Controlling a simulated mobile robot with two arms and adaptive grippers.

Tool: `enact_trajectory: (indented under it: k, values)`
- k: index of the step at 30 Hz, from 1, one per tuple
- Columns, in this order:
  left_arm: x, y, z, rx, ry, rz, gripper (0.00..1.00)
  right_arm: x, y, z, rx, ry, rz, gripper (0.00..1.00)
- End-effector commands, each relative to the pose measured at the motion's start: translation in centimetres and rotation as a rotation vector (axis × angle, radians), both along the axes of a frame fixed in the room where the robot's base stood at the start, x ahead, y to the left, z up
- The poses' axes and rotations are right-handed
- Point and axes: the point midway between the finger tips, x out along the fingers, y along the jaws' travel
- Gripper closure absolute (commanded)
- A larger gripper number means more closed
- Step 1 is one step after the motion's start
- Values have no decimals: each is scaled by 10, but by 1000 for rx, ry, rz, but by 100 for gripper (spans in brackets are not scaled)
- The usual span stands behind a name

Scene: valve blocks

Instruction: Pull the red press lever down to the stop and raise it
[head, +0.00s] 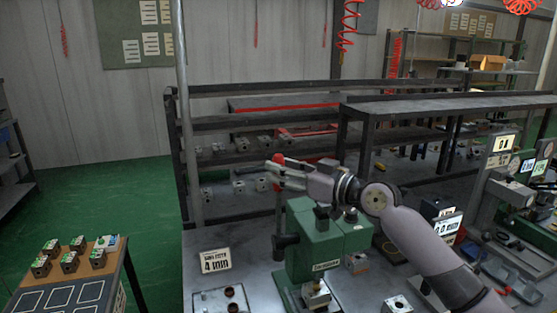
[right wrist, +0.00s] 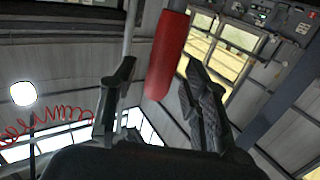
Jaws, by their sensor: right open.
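The green arbor press (head: 300,245) stands on the workbench in the lower middle of the head view. My right gripper (head: 274,173) is above the press, pointing left. It is open, as the right wrist view (right wrist: 160,85) shows two spread fingers. The red lever grip (right wrist: 168,52) is a smooth red cylinder between and beyond the fingertips there, closer to the right finger; whether it touches is unclear. In the head view only a small red part (head: 278,158) shows just above the fingers. My left gripper is not in view.
A side table (head: 60,300) holds several small blocks. Dark shelving (head: 240,125) is behind.

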Motion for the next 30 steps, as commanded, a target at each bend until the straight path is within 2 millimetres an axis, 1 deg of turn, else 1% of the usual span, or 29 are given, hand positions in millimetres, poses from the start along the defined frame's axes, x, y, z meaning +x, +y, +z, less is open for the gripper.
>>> enact_trajectory:
  k: [2,6,15,30]
  values:
    - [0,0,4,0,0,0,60,6,8,2,1,2,1,57]
    - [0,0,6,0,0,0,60,11,14,1,1,1,0,57]
    - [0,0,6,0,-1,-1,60,12,15,0,0,0,0,58]
    - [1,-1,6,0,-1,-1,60,12,15,-1,0,0,0,91]
